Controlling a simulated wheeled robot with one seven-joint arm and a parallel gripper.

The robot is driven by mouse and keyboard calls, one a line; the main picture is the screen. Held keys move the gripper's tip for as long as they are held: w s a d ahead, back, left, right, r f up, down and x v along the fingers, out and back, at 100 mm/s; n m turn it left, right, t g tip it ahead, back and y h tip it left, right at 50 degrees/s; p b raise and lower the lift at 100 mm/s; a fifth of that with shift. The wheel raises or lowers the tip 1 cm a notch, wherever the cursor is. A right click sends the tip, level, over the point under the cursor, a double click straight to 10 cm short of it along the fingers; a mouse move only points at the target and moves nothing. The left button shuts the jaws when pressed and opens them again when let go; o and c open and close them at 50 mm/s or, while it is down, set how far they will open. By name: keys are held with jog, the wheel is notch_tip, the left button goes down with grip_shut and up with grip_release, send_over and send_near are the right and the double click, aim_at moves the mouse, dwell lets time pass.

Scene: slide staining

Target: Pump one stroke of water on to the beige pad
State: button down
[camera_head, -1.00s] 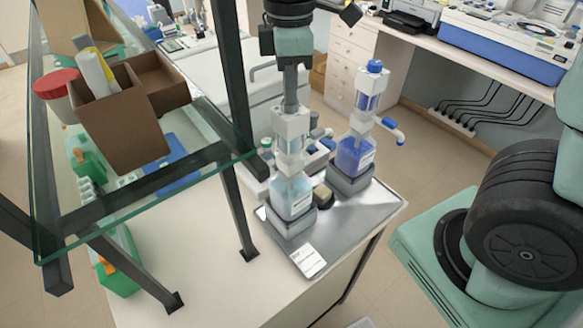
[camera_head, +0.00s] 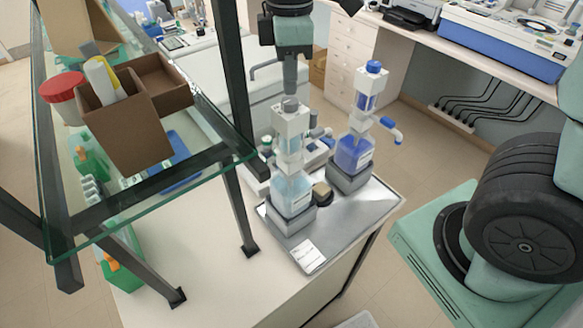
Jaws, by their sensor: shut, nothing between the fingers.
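The water dispenser (camera_head: 291,190), a clear pale-blue bottle with a white pump head and grey top knob, stands upright in a grey holder on the metal tray (camera_head: 362,212). The beige pad (camera_head: 322,191) is small and sits right beside the bottle's base, on its right. Whether it is wet is too small to tell. My gripper (camera_head: 290,93) points straight down over the dispenser's top knob, shut and empty. Its tips are at or just above the knob; I cannot tell whether they touch. The dispenser's spout is not clear in this view.
A second dispenser with dark blue liquid (camera_head: 353,152) stands close on the right, its spout pointing right. A glass shelf (camera_head: 205,160) with black posts and a brown box (camera_head: 128,125) rises at left. A white label card (camera_head: 308,256) lies on the tray front.

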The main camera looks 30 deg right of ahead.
jog(key=shift+r+p, duration=2.05)
jog(key=shift+r, duration=0.5)
jog(key=shift+f, duration=0.1)
